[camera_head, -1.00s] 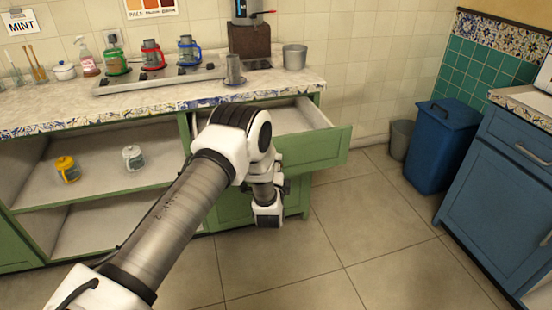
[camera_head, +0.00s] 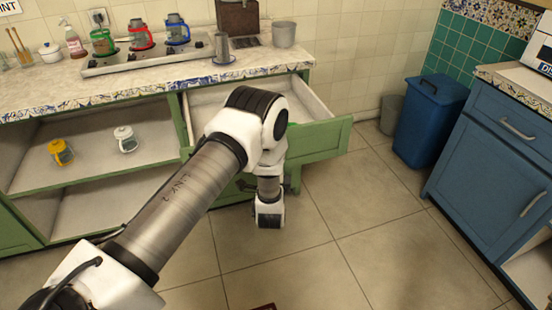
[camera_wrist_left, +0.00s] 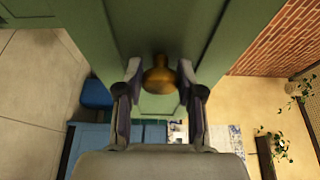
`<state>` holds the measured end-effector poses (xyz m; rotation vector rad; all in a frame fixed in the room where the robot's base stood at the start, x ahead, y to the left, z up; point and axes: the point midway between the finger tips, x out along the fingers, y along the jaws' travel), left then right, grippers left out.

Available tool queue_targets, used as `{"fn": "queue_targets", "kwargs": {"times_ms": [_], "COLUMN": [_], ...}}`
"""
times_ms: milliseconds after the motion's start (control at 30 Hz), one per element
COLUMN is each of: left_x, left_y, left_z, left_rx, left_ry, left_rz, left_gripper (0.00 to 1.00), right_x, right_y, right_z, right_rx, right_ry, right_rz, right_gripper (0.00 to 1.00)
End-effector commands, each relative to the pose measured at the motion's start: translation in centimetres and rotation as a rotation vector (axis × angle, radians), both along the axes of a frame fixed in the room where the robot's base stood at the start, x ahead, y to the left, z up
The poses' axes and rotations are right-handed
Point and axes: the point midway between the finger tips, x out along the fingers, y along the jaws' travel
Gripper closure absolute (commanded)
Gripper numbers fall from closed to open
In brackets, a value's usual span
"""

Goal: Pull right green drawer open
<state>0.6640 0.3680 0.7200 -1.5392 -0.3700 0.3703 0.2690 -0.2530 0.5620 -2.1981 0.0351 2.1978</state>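The right green drawer (camera_head: 325,141) under the counter is pulled well out, and its pale empty inside shows in the head view. My left arm crosses in front of it and hides much of the drawer front. In the left wrist view a round brass knob (camera_wrist_left: 159,77) sits on a green panel (camera_wrist_left: 140,30). My left gripper (camera_wrist_left: 159,72) has one finger on each side of the knob, with the fingertips close against it, and appears shut on it. My right gripper is in neither view.
A counter (camera_head: 130,85) holds a stove with several coloured pots. Open shelves at left hold a yellow jar (camera_head: 61,152) and a white jar (camera_head: 126,139). A blue bin (camera_head: 430,120) and a blue cabinet (camera_head: 490,165) stand at right.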

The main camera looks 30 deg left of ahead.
Motion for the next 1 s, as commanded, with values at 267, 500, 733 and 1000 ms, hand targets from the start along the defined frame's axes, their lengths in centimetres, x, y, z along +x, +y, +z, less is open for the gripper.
{"fn": "queue_targets", "kwargs": {"times_ms": [267, 500, 733, 1000], "left_x": [0.0, -1.6, -6.8, -10.6], "left_y": [0.0, -0.9, -3.6, -5.5], "left_z": [0.0, -0.1, -0.1, -0.1], "left_rx": [0.0, 0.0, 0.003, 0.0], "left_ry": [0.0, 0.004, 0.006, 0.001], "left_rz": [0.0, -0.003, -0.005, -0.002], "left_gripper": [0.41, 0.41, 0.41, 0.41], "right_x": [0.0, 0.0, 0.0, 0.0], "right_y": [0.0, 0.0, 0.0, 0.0], "right_z": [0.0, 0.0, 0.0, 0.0], "right_rx": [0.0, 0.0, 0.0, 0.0], "right_ry": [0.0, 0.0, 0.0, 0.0], "right_rz": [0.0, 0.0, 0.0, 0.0], "right_gripper": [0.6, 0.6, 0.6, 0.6]}}
